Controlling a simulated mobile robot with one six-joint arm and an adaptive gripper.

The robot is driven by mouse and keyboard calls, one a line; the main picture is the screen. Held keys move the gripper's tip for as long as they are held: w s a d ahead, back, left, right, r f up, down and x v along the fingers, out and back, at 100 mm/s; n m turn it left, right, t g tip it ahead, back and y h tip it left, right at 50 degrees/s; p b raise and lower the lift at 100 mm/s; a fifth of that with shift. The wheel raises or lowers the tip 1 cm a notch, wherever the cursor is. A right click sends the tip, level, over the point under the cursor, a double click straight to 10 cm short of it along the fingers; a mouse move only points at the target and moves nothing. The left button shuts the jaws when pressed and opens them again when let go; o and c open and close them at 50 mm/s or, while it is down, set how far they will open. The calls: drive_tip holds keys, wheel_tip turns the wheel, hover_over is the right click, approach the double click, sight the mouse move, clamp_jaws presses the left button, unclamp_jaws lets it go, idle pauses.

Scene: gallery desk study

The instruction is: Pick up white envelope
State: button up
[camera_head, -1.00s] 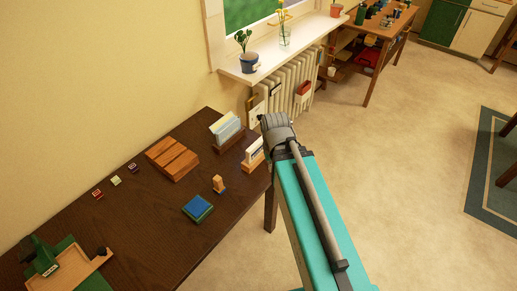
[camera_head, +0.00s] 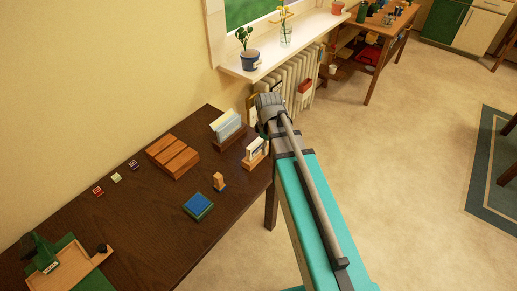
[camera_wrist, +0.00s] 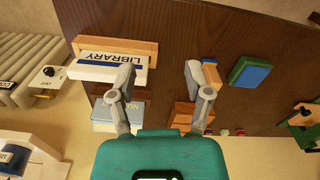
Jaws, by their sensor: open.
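A wooden rack (camera_head: 230,143) at the back of the dark desk holds upright white and pale blue paper pieces (camera_head: 225,124). They also show in the wrist view (camera_wrist: 112,113), partly hidden by my left finger. Which of them is the white envelope I cannot tell. Beside it a smaller wooden holder (camera_head: 255,160) carries a white piece, which reads "LIBRARY" (camera_wrist: 112,58) in the wrist view. My gripper (camera_wrist: 158,76) is open and empty above the desk, its left finger overlapping the holder's end in view. In the head view its fingertips are hidden behind the wrist.
A brown slatted block (camera_head: 173,157), a small wooden stamp (camera_head: 219,181) and a blue-green pad (camera_head: 198,206) stand on the desk. A radiator (camera_head: 290,83) and a windowsill (camera_head: 275,60) with plants are close beyond. The desk's front middle is clear.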

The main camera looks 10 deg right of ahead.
sight(259, 146)
drive_tip(key=shift+w+f+n, duration=0.15)
drive_tip(key=shift+w+n, duration=3.2)
drive_tip(key=shift+n, duration=0.6)
drive_tip(key=shift+w+f+n, duration=0.1)
drive_tip(key=shift+w+n, duration=3.2)
drive_tip(key=shift+n, duration=0.65)
drive_tip(key=shift+f+b, duration=0.1)
drive_tip(key=shift+b, duration=0.25)
wheel_tip(259, 146, down, 8)
drive_tip(key=b, duration=0.8)
drive_tip(key=shift+f, duration=0.25)
drive_tip(key=shift+b, duration=0.3)
drive_tip(key=f+b, duration=0.3)
drive_tip(key=shift+w+a+f, duration=0.15)
drive_tip(key=shift+a+f, duration=0.1)
drive_tip(key=shift+f+b, duration=0.85)
drive_tip(key=shift+b, duration=0.2)
drive_tip(key=shift+c, duration=0.2)
